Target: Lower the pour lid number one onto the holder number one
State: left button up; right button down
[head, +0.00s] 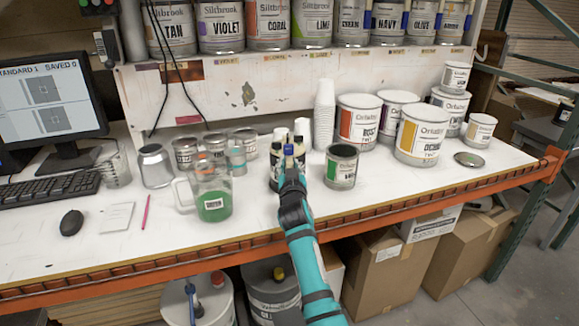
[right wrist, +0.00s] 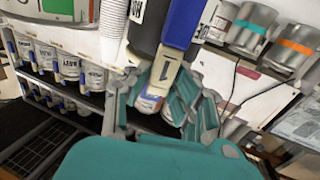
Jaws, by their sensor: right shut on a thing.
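My right gripper (head: 290,168) is at the middle of the bench, with its arm coming up from the bottom edge. In the right wrist view its teal fingers (right wrist: 158,105) are closed in around a cream piece marked 1 (right wrist: 164,80), which I take to be part of pour lid number one. A blue strip (right wrist: 184,22) and a dark body (right wrist: 150,20) adjoin the cream piece. In the head view a blue tip (head: 288,150) shows above the gripper, against dark containers. I cannot make out holder number one separately, nor whether lid and holder touch. My left gripper is out of view.
An open can with a green label (head: 341,167) stands close to the right of the gripper. A pitcher of green liquid (head: 212,192) stands to its left. White stacked cups (head: 325,112) and paint cans (head: 420,137) stand behind.

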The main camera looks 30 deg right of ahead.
jog(key=shift+f+b, duration=0.5)
jog(key=shift+f, duration=0.05)
dwell(0.4)
jog(key=c, duration=1.1)
grip_release()
jog(key=shift+s+a, duration=0.1)
jog(key=v, duration=0.7)
jog(key=shift+s+a, duration=0.1)
